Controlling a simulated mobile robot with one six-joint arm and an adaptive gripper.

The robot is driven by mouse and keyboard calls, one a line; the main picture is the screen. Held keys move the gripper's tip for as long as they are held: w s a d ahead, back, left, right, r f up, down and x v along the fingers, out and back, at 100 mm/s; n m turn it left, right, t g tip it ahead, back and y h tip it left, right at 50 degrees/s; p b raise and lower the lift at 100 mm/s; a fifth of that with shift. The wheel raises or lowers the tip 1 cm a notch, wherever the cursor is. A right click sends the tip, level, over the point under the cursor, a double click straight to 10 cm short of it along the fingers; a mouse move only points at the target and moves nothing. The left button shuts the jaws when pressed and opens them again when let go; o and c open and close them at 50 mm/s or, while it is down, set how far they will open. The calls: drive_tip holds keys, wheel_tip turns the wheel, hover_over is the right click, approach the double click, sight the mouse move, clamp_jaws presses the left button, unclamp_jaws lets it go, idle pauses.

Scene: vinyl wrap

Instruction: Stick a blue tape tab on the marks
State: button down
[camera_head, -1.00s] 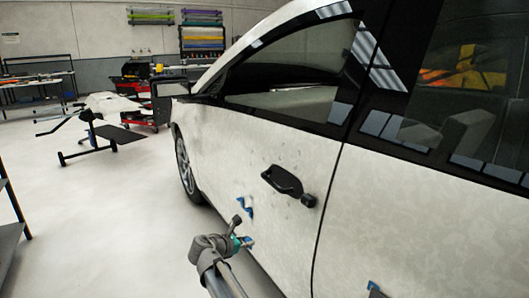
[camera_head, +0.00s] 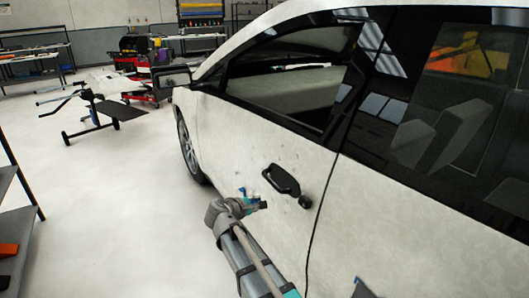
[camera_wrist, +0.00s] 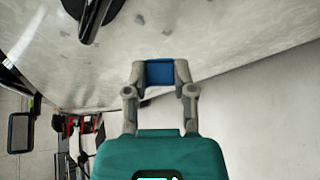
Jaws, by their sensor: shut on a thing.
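My gripper (camera_head: 256,205) is in front of the pale front door (camera_head: 235,140) of the car, below and left of the black door handle (camera_head: 282,180). In the wrist view my gripper (camera_wrist: 160,75) is shut on a blue tape tab (camera_wrist: 160,73), held between its two fingertips. I cannot tell whether the tab touches the door. Small faint dark spots (camera_wrist: 140,19) show on the door near the handle in the wrist view.
A dark blue piece (camera_head: 362,289) shows low at the rear door. A dark shelf (camera_head: 20,225) stands at the left edge. A black stand (camera_head: 95,115), a red cart (camera_head: 155,85) and benches are farther back.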

sight(291, 160)
wheel_tip(291, 160, up, 16)
drive_tip(key=d+m+t+p, duration=0.1)
drive_tip(key=d+m+p, duration=0.2)
drive_tip(key=m+p, duration=0.4)
drive_tip(key=p, duration=0.4)
drive_tip(key=shift+m+t+h+p, duration=0.3)
drive_tip(key=shift+t+h+p, duration=0.05)
drive_tip(key=shift+t+h, duration=0.05)
drive_tip(key=shift+w+f, duration=0.15)
drive_tip(key=shift+f, duration=0.05)
drive_tip(key=shift+w+d+f+b, duration=0.3)
drive_tip(key=shift+w+d, duration=0.35)
drive_tip(key=shift+d, duration=0.3)
drive_tip(key=shift+w+d+f+b, duration=0.3)
drive_tip(key=shift+w+d, duration=0.35)
drive_tip(key=shift+d, duration=0.35)
drive_tip(key=shift+w+d+f+b, duration=0.2)
drive_tip(key=shift+w+d+b, duration=0.1)
drive_tip(key=shift+w+d, duration=0.5)
drive_tip(key=shift+w+d+f, duration=0.1)
drive_tip(key=shift+w+d, duration=0.05)
drive_tip(key=shift+d, duration=0.3)
drive_tip(key=shift+w+d+f, duration=0.1)
drive_tip(key=shift+w+d, duration=0.05)
drive_tip(key=shift+d, duration=0.25)
drive_tip(key=shift+c, duration=1.9)
unclamp_jaws()
